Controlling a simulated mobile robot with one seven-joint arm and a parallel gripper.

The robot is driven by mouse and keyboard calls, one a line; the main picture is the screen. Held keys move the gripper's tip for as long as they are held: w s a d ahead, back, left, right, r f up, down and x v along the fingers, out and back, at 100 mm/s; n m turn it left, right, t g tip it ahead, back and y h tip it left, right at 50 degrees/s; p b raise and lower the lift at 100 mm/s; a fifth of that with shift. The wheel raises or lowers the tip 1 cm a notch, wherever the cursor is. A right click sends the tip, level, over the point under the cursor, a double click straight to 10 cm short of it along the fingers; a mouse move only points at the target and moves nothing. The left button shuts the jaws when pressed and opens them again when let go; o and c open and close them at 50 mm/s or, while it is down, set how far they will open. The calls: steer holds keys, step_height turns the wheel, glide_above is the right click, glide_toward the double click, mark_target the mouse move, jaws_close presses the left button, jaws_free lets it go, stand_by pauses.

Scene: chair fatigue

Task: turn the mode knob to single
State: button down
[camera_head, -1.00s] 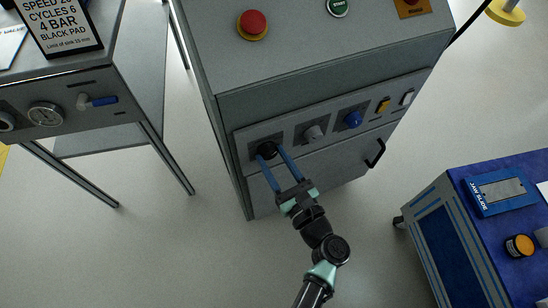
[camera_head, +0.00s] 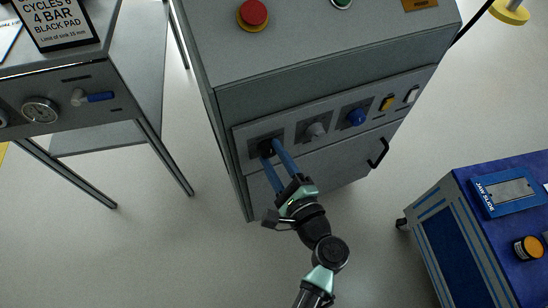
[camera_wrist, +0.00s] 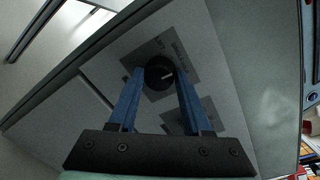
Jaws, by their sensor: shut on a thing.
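The black mode knob (camera_head: 266,147) is at the left end of the control strip on the grey cabinet's front. My gripper (camera_head: 270,151) has its two blue fingers on either side of the knob, shut on it. In the wrist view the round knob (camera_wrist: 160,72) sits between the fingertips on a dark square plate (camera_wrist: 186,70). The fingers partly hide the knob in the head view.
Along the strip to the right are a grey knob (camera_head: 316,130), a blue knob (camera_head: 356,117), a yellow switch (camera_head: 388,103) and a white switch (camera_head: 411,96). A black door handle (camera_head: 378,153) sticks out below.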

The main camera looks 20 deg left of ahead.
steer(key=shift+s+f+n+h+b, duration=0.1)
steer(key=shift+n+h+b, duration=0.2)
steer(key=shift+n+b, duration=1.2)
steer(key=shift+n+p, duration=0.5)
steer(key=shift+n, duration=0.1)
steer(key=shift+c, duration=1.7)
jaws_free()
steer(key=p+v, duration=0.2)
steer(key=v, duration=1.1)
steer(key=shift+p, duration=0.3)
steer(key=shift+a+f, duration=0.1)
steer(key=shift+f, duration=0.05)
